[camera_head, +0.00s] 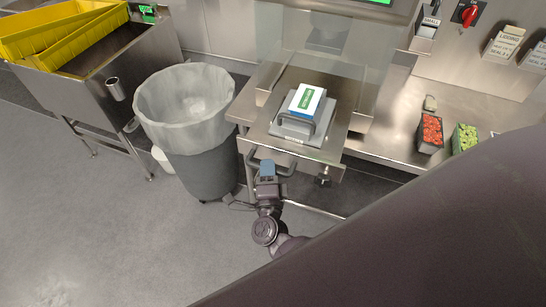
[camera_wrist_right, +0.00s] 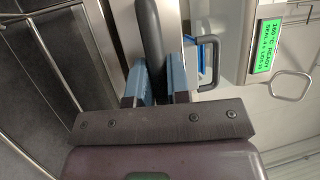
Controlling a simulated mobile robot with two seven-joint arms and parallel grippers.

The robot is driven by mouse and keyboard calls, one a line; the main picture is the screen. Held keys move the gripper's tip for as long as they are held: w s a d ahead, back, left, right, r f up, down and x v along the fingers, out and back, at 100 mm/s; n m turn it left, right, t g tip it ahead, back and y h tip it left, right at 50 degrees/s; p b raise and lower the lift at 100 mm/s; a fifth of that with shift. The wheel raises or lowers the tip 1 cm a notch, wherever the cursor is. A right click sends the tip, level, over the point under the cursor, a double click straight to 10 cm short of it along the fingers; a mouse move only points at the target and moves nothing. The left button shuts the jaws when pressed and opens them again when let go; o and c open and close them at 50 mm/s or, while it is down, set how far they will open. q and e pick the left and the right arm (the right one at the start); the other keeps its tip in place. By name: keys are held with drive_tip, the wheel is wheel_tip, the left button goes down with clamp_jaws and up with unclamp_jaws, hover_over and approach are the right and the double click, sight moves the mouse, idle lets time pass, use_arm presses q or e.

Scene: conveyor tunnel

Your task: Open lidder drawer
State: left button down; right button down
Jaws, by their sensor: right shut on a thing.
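The lidder (camera_head: 376,18) is a steel machine on the counter. Its steel drawer (camera_head: 333,148) holds a grey plate with a handle (camera_head: 290,131) and a white, blue and green box (camera_head: 307,98). A dark bar handle (camera_head: 285,168) runs along the drawer's front; it also shows in the right wrist view (camera_wrist_right: 151,35). My right gripper (camera_head: 267,167) is at the left part of this handle. In the right wrist view its blue fingers (camera_wrist_right: 157,80) sit on either side of the bar, shut on it. My left gripper is not in view.
A lined grey bin (camera_head: 205,170) stands left of the lidder, close to my right arm. A steel sink (camera_head: 110,75) with yellow trays (camera_head: 65,32) is further left. Containers of red (camera_head: 430,133) and green pieces (camera_head: 465,138) stand on the right counter. Floor in front is clear.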

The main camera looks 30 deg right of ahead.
drive_tip(key=shift+s+a, duration=0.2)
drive_tip(key=shift+s, duration=0.05)
drive_tip(key=c, duration=1.3)
unclamp_jaws()
drive_tip(key=shift+o, duration=1)
drive_tip(key=b+v, duration=0.1)
drive_tip(key=v, duration=0.9)
drive_tip(key=shift+s+a, duration=0.2)
drive_tip(key=shift+s, duration=0.15)
drive_tip(key=shift+f, duration=0.1)
